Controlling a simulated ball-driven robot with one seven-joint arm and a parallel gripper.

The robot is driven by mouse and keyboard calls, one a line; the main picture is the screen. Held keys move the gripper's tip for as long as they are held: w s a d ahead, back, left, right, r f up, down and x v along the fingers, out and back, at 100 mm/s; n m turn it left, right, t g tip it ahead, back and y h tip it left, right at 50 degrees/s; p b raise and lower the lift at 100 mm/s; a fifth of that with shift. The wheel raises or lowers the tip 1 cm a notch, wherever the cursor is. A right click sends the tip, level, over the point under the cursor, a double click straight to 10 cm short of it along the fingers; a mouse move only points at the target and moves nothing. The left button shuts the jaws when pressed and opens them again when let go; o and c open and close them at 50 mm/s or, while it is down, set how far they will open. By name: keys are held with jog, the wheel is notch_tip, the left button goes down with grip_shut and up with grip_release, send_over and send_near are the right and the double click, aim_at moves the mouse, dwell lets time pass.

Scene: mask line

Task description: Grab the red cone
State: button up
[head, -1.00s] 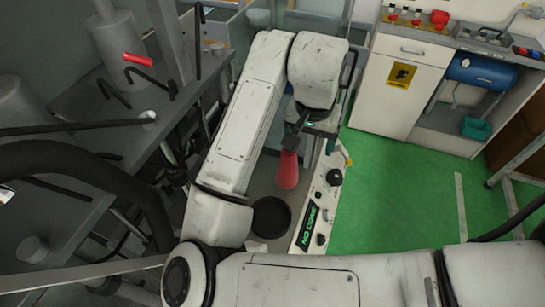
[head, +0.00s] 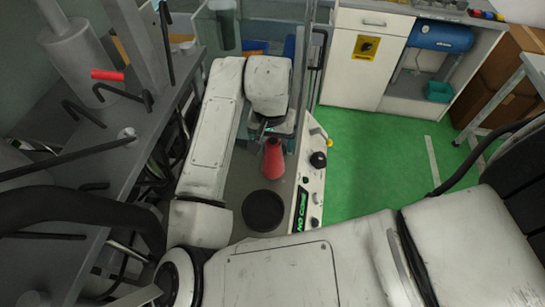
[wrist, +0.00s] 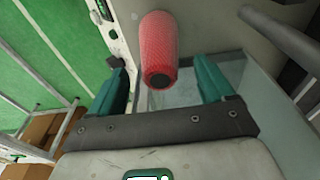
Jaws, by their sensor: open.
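The red cone (head: 273,160) stands on a grey surface beside the control panel in the head view, just below my gripper (head: 275,130) in the picture. In the wrist view the red cone (wrist: 159,50) shows its narrow end with a dark opening pointing toward me. My gripper (wrist: 168,80) is open there, with one teal finger on each side of the cone's line and gaps on both sides. The cone's end lies close to the space between the fingers. I cannot tell how far apart they are in depth.
A black round disc (head: 264,211) lies in front of the cone. A white control panel (head: 312,190) with knobs stands to its right. A clear pane rises near my arm. Grey machinery with hooked black rods (head: 100,100) fills the left. Green floor (head: 375,150) is free at right.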

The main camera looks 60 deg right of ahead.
aim_at(272, 166)
jog(key=shift+d+f, duration=0.15)
jog(key=shift+f, duration=0.65)
jog(key=shift+d+f, duration=0.15)
jog(key=shift+f, duration=0.6)
jog(key=shift+w, duration=0.1)
grip_shut()
